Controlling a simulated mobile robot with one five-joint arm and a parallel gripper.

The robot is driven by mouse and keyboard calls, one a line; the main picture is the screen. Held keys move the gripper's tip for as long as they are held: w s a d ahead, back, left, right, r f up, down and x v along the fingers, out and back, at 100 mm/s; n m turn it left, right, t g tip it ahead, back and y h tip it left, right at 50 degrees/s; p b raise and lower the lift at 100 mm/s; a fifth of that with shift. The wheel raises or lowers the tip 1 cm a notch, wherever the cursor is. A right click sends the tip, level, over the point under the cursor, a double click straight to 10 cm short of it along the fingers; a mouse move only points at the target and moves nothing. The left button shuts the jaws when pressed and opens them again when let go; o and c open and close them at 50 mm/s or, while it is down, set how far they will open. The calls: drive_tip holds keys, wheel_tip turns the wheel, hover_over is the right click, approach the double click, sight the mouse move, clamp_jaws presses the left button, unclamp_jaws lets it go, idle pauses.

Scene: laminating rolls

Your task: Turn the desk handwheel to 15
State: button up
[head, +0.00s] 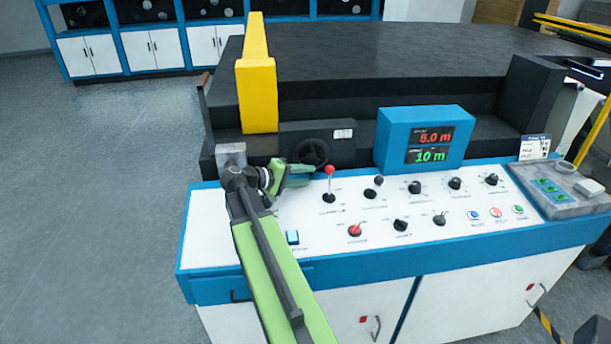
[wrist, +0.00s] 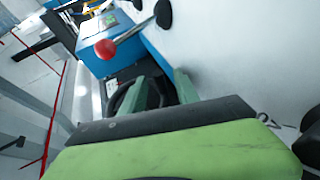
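The black handwheel (head: 312,153) stands at the back left of the white control desk, below the dark machine bed. My gripper (head: 310,171) reaches in from the left, with its green fingers close to the wheel's lower edge. In the wrist view the two fingers (wrist: 163,88) stand apart, with a dark gap between them. Part of the wheel's rim (wrist: 119,98) shows beside and behind the left finger. I cannot tell whether a finger touches the rim. A small white label or counter (head: 344,133) sits right of the wheel; its figures are too small to read.
A red-knobbed lever (head: 329,172) stands just right of my gripper; its red ball (wrist: 105,49) is near in the wrist view. The blue display box (head: 420,138) reads 5.0 m and 10 m. Several knobs cover the desk (head: 330,240).

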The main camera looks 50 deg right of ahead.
drive_tip(key=shift+w+a+r, duration=0.15)
drive_tip(key=shift+a+r, duration=0.05)
drive_tip(key=shift+a, duration=0.15)
drive_tip(key=p+v, duration=0.5)
drive_tip(key=v, duration=1)
drive_tip(key=shift+w+a+r, duration=0.1)
drive_tip(key=shift+a+r, duration=0.05)
drive_tip(key=shift+a, duration=0.2)
drive_tip(key=shift+w+a, duration=0.1)
drive_tip(key=shift+a, duration=0.35)
